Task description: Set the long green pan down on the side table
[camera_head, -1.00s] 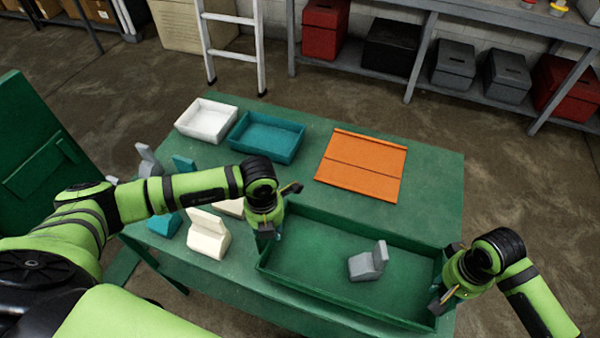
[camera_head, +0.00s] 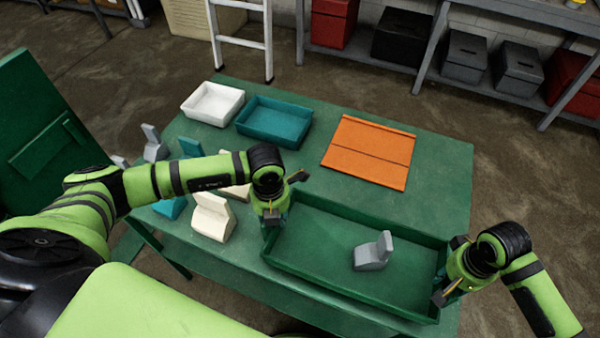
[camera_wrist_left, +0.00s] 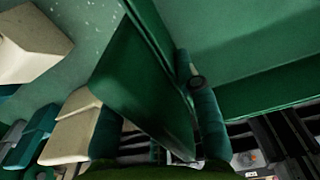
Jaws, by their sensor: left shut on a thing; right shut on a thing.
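The long green pan (camera_head: 345,285) is a shallow rectangular tray over the near right part of the green table (camera_head: 450,180). I cannot tell if its underside touches the tabletop. A grey angled block (camera_head: 373,252) sits inside it. My left gripper (camera_head: 273,216) is shut on the pan's left end wall. The left wrist view shows the pan's wall (camera_wrist_left: 140,85) between its fingers. My right gripper (camera_head: 448,285) is shut on the pan's right end wall.
A white tray (camera_head: 212,103), a teal tray (camera_head: 272,122) and an orange panel (camera_head: 369,150) lie toward the table's back. A cream block (camera_head: 212,217) and other blocks stand left of the pan. A ladder (camera_head: 240,40) and a shelf (camera_head: 490,15) with boxes are behind.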

